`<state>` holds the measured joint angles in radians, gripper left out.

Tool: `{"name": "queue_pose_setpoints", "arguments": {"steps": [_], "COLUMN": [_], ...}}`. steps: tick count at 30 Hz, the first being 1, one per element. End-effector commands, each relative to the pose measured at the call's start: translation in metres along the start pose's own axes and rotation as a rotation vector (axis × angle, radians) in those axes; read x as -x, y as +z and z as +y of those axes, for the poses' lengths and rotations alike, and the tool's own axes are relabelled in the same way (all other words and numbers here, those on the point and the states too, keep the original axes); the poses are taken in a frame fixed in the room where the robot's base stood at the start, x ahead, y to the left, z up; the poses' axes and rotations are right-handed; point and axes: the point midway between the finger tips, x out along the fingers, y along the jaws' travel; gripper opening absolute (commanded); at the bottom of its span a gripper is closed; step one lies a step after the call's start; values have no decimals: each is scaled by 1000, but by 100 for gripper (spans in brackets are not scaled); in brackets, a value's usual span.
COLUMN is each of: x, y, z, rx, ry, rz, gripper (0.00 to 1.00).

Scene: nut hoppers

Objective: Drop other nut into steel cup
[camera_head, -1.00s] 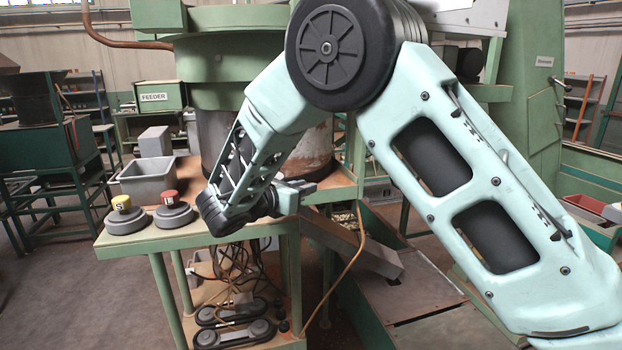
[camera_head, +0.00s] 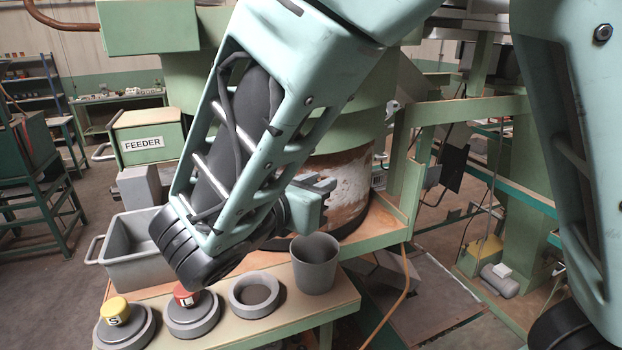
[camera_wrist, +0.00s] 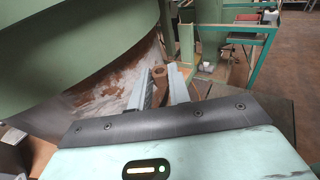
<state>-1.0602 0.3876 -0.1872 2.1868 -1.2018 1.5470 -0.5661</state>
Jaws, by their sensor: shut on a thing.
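The grey steel cup (camera_head: 315,265) stands upright on the green bench near its right end, its mouth facing up. The head view does not show what is inside it. My gripper (camera_head: 322,186) is above the cup in the picture, partly hidden by my own arm. In the wrist view my gripper (camera_wrist: 163,84) is shut on a small rust-brown nut (camera_wrist: 160,74) between its fingertips. The nut's shape is hard to make out. The cup cannot be made out in the wrist view.
Left of the cup are an empty grey ring (camera_head: 255,294), a red cap marked L (camera_head: 186,295) and a yellow cap marked S (camera_head: 115,311) on round bases. A grey bin (camera_head: 130,270) stands behind them. A large rusty drum (camera_head: 345,190) is close behind my gripper.

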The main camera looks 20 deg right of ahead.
Motion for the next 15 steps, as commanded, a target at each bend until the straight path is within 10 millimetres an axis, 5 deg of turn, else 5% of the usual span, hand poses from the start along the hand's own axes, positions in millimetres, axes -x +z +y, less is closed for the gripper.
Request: {"name": "queue_pose_setpoints", "arguments": {"steps": [15], "x": [-8], "y": [-53], "z": [0], "rx": [0], "ry": [1], "rz": [0], "gripper": [0]}}
